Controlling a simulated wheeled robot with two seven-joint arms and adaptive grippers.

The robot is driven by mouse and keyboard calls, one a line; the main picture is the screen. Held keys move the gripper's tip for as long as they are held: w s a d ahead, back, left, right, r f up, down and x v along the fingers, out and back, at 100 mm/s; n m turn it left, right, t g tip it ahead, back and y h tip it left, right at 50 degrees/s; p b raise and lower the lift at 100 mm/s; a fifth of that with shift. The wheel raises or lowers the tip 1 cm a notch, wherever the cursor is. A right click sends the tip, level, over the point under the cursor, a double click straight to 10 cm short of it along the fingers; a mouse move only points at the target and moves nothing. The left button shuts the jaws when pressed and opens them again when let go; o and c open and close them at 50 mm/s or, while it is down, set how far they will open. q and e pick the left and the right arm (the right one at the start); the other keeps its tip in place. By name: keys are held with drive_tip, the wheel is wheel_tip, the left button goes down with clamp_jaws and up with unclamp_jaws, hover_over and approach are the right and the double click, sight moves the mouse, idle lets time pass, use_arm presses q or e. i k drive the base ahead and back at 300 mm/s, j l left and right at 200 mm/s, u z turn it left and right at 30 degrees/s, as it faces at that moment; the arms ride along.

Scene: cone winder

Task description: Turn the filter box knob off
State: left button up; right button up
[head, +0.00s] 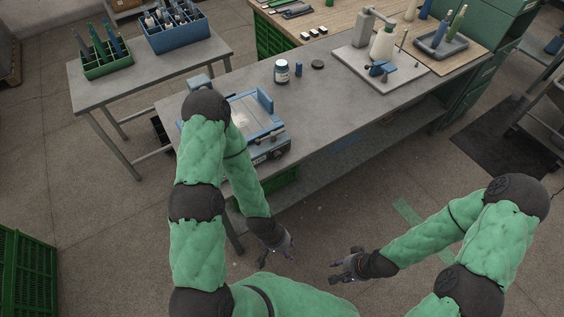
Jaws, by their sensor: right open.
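A low blue-grey box device (272,147) with a pale flat top stands on the grey workbench (330,110), partly hidden behind my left arm. It may be the filter box. Its front face has small dark details, but they are too small to tell which is a knob or how it is set. My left gripper (277,259) hangs low in front of the bench, below the device and apart from it, with its fingers spread and empty. My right gripper (335,271) is open and empty over the floor, to the right of the left one.
A white jar (282,72) and a dark round lid (317,64) stand behind the device. A winder-like stand (381,66) holding a pale cone is at the bench's right. A side table with a green bin (106,66) and a blue bin (178,33) is at left. Floor before the bench is clear.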

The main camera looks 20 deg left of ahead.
sight(277, 155)
drive_tip(key=k+j, duration=0.1)
drive_tip(key=j, duration=0.25)
drive_tip(key=k+j, duration=0.1)
drive_tip(key=j, duration=0.3)
drive_tip(key=k+j, duration=0.15)
drive_tip(key=j, duration=0.2)
drive_tip(key=k+j, duration=0.1)
drive_tip(key=j, duration=0.25)
drive_tip(key=z, duration=0.05)
